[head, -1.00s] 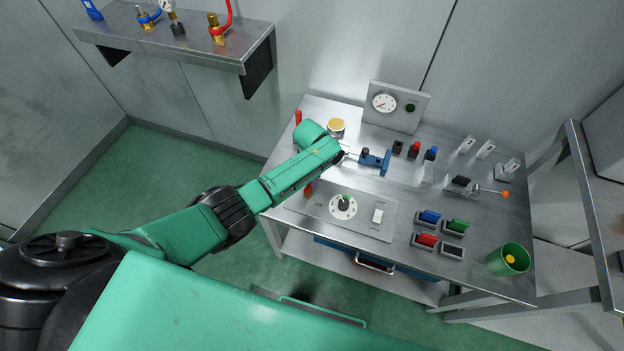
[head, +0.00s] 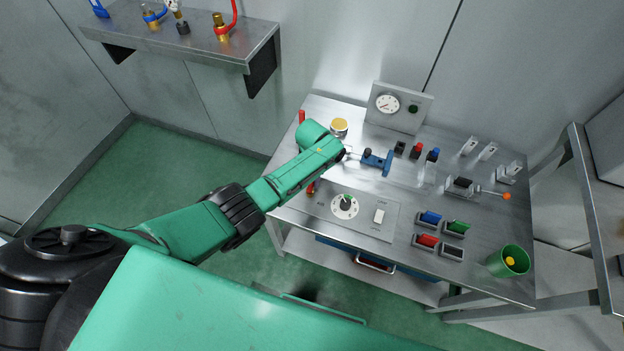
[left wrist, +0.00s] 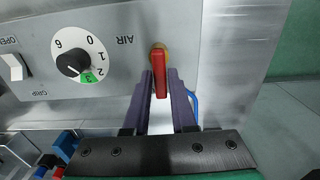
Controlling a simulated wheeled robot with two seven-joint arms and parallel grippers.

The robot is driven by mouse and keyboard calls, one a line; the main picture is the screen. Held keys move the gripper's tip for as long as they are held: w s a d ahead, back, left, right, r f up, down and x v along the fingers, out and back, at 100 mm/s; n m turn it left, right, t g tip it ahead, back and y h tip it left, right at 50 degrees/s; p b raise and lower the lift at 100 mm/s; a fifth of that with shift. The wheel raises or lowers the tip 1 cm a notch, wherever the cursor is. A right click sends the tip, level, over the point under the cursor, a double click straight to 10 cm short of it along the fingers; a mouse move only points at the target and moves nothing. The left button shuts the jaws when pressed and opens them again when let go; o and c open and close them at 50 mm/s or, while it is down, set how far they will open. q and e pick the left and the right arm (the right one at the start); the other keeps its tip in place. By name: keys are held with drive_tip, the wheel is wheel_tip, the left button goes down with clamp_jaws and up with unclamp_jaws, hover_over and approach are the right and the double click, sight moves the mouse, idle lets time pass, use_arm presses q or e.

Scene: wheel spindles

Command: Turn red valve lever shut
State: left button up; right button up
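The red valve lever (left wrist: 160,80) stands on a brass fitting at the AIR mark of the panel in the left wrist view, its handle running down the picture. In the head view it shows as a small red piece (head: 311,188) at the panel's left end, beside my left arm. My left gripper (left wrist: 160,73) has its two dark fingers on either side of the lever, apart from each other. I cannot tell whether either finger touches it. The arm hides these fingers in the head view. My right gripper is not in view.
The grey panel (head: 364,219) also carries a dial (head: 345,206) and a white switch (head: 379,216). A blue fixture (head: 377,161) and a yellow-topped round piece (head: 339,127) stand behind it. A green cup (head: 509,261) stands at the right. A blue hose (left wrist: 194,102) shows beside the fingers.

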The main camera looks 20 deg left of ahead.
sight(312, 182)
use_arm(q)
drive_tip(key=shift+o, duration=1.2)
wheel_tip(312, 182, up, 6)
drive_tip(key=shift+f+p, duration=0.25)
drive_tip(key=shift+p, duration=0.5)
wheel_tip(312, 182, up, 9)
